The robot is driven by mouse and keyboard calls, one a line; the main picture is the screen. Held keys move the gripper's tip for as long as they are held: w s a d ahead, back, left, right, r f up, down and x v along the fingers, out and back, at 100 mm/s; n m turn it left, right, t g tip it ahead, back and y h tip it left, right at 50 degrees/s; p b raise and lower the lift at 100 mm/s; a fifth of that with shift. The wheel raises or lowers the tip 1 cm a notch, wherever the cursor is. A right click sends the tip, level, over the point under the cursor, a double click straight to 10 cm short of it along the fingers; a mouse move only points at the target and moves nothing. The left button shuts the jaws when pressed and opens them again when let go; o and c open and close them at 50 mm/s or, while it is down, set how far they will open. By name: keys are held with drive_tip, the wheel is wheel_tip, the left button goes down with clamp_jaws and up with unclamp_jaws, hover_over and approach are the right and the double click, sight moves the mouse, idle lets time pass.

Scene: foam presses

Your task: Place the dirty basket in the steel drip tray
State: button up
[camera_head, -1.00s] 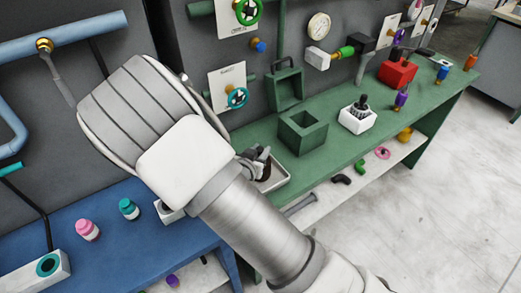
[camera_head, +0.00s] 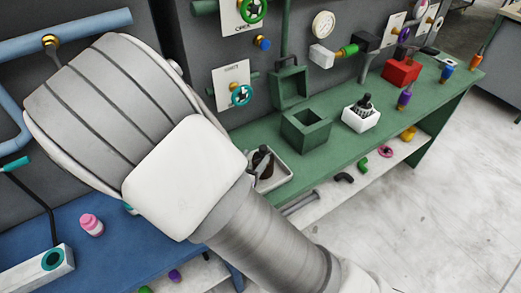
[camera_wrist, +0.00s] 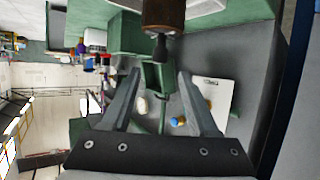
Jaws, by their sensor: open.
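The dirty basket (camera_head: 262,160) is dark brown with a dark knob-like handle. It appears to stand upright in the steel drip tray (camera_head: 277,181), a pale shallow tray at the left end of the green bench. In the wrist view the basket (camera_wrist: 163,14) is at the top, its handle pointing towards my gripper (camera_wrist: 160,73). My gripper is open, with nothing between its fingers. Its fingertips look just clear of the handle end. In the head view my arm hides most of the gripper and part of the tray.
A green open box (camera_head: 305,131) stands right of the tray. A white box (camera_head: 360,118) holding a dark-handled basket and a red box (camera_head: 401,72) stand further along. Valves and a gauge (camera_head: 323,24) line the wall behind. A blue bench (camera_head: 75,225) is at left.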

drive_tip(key=s+r+n+g+y, duration=0.1)
drive_tip(key=s+r+g+y, duration=0.2)
drive_tip(key=r, duration=0.5)
drive_tip(key=s+r+n+g+y, duration=0.1)
drive_tip(key=r+g+y, duration=0.1)
drive_tip(key=r+y, duration=0.45)
drive_tip(key=s+d+r+n+g+h, duration=0.1)
drive_tip(key=s+d+r+h, duration=0.1)
drive_tip(key=s+d+r, duration=0.2)
drive_tip(key=s+d+r+n+g+h, duration=0.1)
drive_tip(key=s+d+r+h, duration=0.2)
drive_tip(key=s+d, duration=0.7)
drive_tip(key=d+r, duration=0.1)
drive_tip(key=d, duration=0.2)
drive_tip(key=shift+s, duration=0.15)
